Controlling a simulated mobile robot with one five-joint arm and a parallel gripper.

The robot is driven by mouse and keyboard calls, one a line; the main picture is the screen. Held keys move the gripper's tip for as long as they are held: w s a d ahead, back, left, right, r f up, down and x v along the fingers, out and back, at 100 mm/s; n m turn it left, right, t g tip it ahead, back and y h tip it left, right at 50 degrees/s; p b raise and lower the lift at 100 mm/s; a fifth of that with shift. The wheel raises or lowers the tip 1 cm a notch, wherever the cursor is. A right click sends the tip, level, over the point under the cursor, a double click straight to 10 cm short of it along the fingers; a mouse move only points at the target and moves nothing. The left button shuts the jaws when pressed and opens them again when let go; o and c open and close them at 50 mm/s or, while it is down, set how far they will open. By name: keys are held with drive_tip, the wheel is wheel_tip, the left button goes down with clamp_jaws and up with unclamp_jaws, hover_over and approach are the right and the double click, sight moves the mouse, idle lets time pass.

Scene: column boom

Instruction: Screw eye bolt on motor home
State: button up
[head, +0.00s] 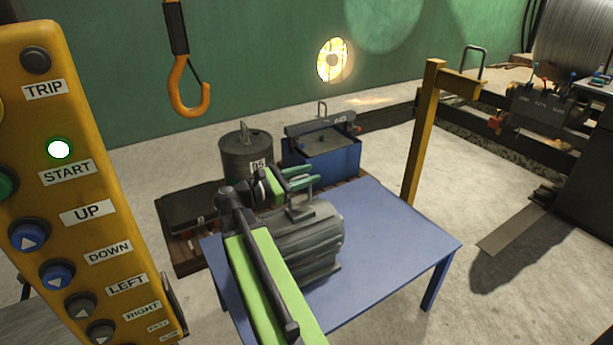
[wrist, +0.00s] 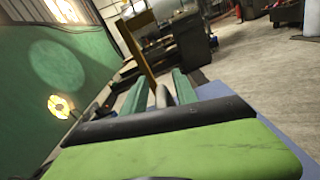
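The grey ribbed motor (head: 312,250) sits on the blue table (head: 395,240). My gripper (head: 316,175) is at the top of the motor in the head view, its two green fingers apart and pointing right. A small grey fitting (head: 300,205) stands on the motor top just below the fingers; I cannot tell whether it is the eye bolt. In the wrist view, a grey rounded bar (wrist: 162,95) shows between the fingers of my gripper (wrist: 159,85); I cannot tell what it is, and no grip on it is clear. My arm hides the motor's left side.
An orange hook (head: 188,90) hangs at the upper left. A yellow button pendant (head: 75,190) fills the left edge. A dark drum weight (head: 245,155) and a blue bin (head: 335,165) stand behind the table. A yellow post (head: 420,130) rises behind its right side. The table's right part is clear.

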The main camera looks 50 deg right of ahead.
drive_tip(key=shift+d, duration=0.1)
clamp_jaws()
drive_tip(key=shift+a, duration=0.25)
drive_tip(key=shift+d, duration=0.2)
drive_tip(key=shift+w+g, duration=0.1)
drive_tip(key=shift+g, duration=0.2)
drive_tip(key=shift+r+m+g+y, duration=0.1)
drive_tip(key=shift+m+g+y, duration=0.6)
drive_tip(key=shift+m+g, duration=0.4)
drive_tip(key=m+g+y, duration=0.2)
drive_tip(key=g, duration=0.1)
drive_tip(key=shift+s+a, duration=0.1)
drive_tip(key=shift+s, duration=0.25)
drive_tip(key=shift+s+a+m+g+y, duration=0.15)
drive_tip(key=shift+s+m+g+y, duration=0.1)
drive_tip(key=shift+m+g+y, duration=0.6)
